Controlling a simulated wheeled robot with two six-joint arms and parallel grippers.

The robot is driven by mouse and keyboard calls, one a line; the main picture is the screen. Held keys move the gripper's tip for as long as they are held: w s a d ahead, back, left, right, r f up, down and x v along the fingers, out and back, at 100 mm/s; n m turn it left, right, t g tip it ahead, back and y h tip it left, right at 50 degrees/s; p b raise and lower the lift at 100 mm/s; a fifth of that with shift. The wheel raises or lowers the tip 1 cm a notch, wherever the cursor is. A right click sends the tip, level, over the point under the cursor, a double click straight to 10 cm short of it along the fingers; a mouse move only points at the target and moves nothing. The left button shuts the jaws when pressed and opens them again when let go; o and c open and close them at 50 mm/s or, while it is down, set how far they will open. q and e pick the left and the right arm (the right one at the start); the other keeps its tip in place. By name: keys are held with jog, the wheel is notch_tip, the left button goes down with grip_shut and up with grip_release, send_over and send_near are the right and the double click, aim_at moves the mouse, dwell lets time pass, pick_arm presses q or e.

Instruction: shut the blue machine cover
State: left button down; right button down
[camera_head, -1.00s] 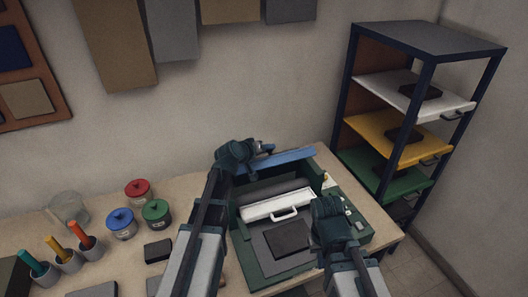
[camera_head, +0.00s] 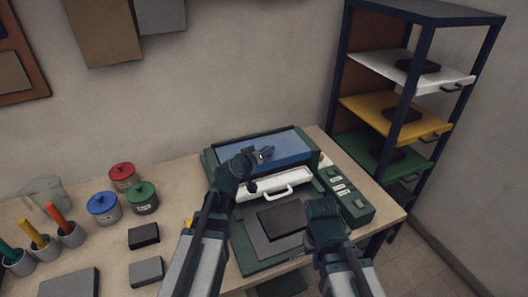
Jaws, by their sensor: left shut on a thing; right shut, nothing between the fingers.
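The green machine (camera_head: 249,265) stands on the workbench. Its blue cover (camera_head: 291,147) is at the back of the machine, its broad blue face showing, swung partly or wholly down; the exact angle is hard to tell. My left gripper (camera_head: 262,156) is shut on the blue cover near its middle, and my wrist hides part of the cover's left side. My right gripper (camera_head: 321,207) is shut and empty at the machine's right front, apart from the cover.
A white part with a handle (camera_head: 275,187) lies in front of the cover, with a dark block (camera_head: 282,219) on a grey plate before it. Red (camera_head: 122,175), blue (camera_head: 103,207) and green (camera_head: 142,196) lidded jars stand left. A shelf rack (camera_head: 405,102) stands right.

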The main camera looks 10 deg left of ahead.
pick_arm(q)
jog(key=shift+s+d+f+b, duration=0.15)
jog(key=shift+s+f+b, duration=0.15)
jog(key=shift+f, duration=0.15)
pick_arm(e)
jog(key=shift+s+d+f, duration=0.1)
jog(key=shift+f, duration=0.3)
